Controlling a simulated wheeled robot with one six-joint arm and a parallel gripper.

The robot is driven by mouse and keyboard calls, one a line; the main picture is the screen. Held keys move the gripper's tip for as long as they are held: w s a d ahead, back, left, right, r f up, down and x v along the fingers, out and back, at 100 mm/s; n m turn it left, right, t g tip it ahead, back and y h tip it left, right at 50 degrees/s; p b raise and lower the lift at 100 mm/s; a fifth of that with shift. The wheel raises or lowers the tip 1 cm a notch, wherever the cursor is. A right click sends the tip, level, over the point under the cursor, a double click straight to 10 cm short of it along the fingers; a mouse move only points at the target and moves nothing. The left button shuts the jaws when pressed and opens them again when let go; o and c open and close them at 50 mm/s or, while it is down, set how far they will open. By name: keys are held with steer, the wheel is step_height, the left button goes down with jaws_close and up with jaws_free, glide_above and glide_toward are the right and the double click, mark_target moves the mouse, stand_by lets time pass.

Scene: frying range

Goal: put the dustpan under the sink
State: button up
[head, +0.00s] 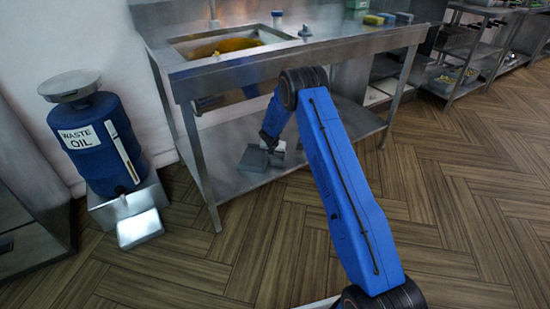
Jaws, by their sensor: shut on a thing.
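The metal sink bench (290,63) stands against the wall, with a sink basin (185,48) holding something yellow. Below it is a low shelf (225,172). My arm reaches under the bench top, and my gripper (270,143) is low over this shelf. It is shut on the dustpan (254,159), a grey, flat piece at the fingers. The dustpan is at the shelf's surface; whether it rests on it or hovers just above, I cannot tell. The fingers are small and partly hidden.
A blue waste oil drum (97,141) with a metal tray (140,229) at its foot stands left of the bench. Bench legs (199,165) flank the shelf opening. More metal shelving (455,75) is at the back right. The wooden floor at right is clear.

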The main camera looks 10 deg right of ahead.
steer(key=shift+f, duration=0.15)
steer(key=o, duration=1.1)
steer(key=shift+o, duration=0.2)
steer(key=v, duration=1.2)
steer(key=shift+r, duration=0.3)
